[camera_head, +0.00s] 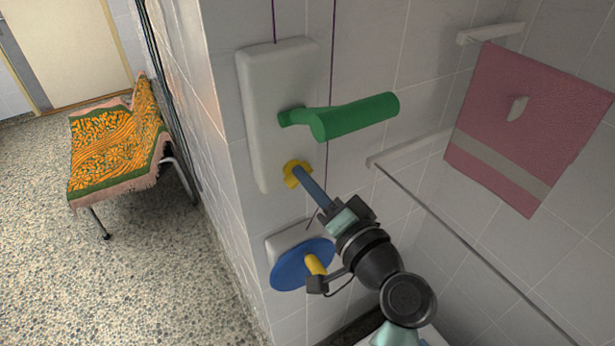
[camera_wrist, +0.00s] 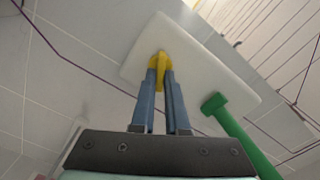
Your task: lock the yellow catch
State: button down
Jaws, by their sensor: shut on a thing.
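The yellow catch (camera_head: 294,175) is a small knob low on a white plate (camera_head: 262,150) on the tiled wall, below a green lever handle (camera_head: 355,116). In the wrist view the catch (camera_wrist: 160,60) lies between the tips of my blue fingers. My gripper (camera_head: 302,178) is shut on the catch, with its fingers reaching it from the lower right. In the wrist view my gripper (camera_wrist: 160,74) covers part of the catch. The green handle also shows in the wrist view (camera_wrist: 235,125). I cannot tell the catch's exact turn.
A blue disc (camera_head: 295,268) with a yellow stem is on the wall below, close to my wrist. A rail (camera_head: 460,240) runs along the right, under a pink towel (camera_head: 530,125). A chair with an orange patterned cover (camera_head: 105,150) stands at left on open floor.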

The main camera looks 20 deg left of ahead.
jog(key=m+p, duration=0.2)
jog(key=m, duration=0.3)
jog(key=shift+f+m, duration=0.1)
jog(key=shift+m, duration=0.3)
dwell(0.4)
jog(key=c, duration=0.9)
grip_release()
jog(key=shift+b+v, duration=2.3)
jog(key=shift+v, duration=4.2)
